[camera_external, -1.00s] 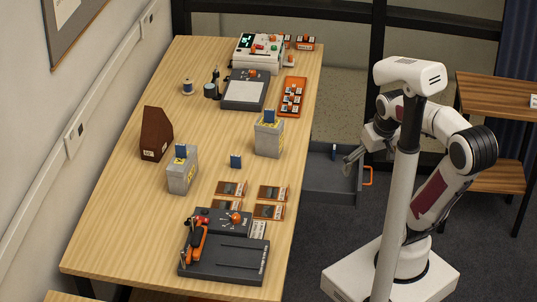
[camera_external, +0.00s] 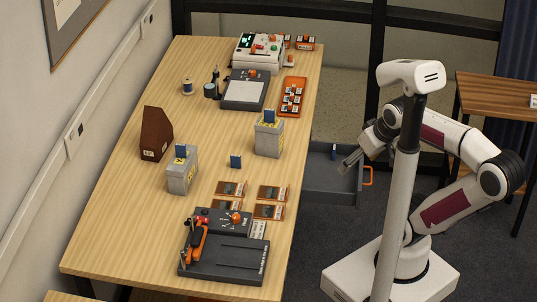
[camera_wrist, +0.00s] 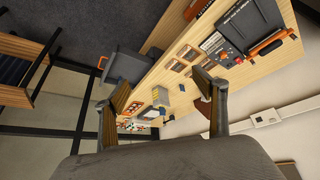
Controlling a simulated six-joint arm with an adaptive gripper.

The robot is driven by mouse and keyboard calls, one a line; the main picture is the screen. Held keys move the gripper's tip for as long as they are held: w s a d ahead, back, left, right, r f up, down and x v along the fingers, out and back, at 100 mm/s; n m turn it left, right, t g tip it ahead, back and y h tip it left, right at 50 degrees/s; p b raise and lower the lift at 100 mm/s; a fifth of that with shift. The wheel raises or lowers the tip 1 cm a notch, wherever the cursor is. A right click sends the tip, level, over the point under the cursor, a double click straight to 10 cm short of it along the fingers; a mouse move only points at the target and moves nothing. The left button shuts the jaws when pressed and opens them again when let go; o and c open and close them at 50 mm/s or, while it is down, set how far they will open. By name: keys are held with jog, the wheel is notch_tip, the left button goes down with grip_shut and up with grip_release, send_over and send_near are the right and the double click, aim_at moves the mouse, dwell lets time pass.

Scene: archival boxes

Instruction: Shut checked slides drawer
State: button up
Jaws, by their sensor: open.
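The dark grey drawer (camera_external: 325,188) stands pulled out from the right side of the table. Its orange handle (camera_external: 367,176) is on its outer right end. A small blue item (camera_external: 334,152) stands inside it, near the far side. My gripper (camera_external: 347,166) is open and empty and overlaps the drawer's right part in the outside view; its exact height above it is hard to tell. In the wrist view the drawer (camera_wrist: 128,66) and handle (camera_wrist: 102,62) show at upper left, beyond my spread fingers (camera_wrist: 163,86), with no contact visible.
Two grey boxes (camera_external: 182,176) (camera_external: 269,140) with blue tabs stand on the table (camera_external: 130,215), beside a small blue piece (camera_external: 236,161) and several framed slides (camera_external: 272,193). Dark floor (camera_external: 310,245) lies in front of the drawer. A wooden shelf (camera_external: 490,95) stands at right.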

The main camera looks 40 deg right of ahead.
jog(key=shift+d, duration=0.1)
grip_shut()
jog(key=w+d+f+m+y, duration=0.1)
jog(key=w+d+f+m, duration=0.4)
jog(key=d+f+m, duration=0.4)
jog(key=w+d+f+m+g+y, duration=0.1)
jog(key=w+d+f+m, duration=0.4)
jog(key=d+f+m, duration=0.4)
jog(key=w+d+f+m+g+y, duration=0.1)
jog(key=w+d+f+m, duration=0.4)
jog(key=d+f+m, duration=0.4)
jog(key=d+f, duration=0.1)
jog(key=d, duration=0.5)
jog(key=shift+f, duration=0.15)
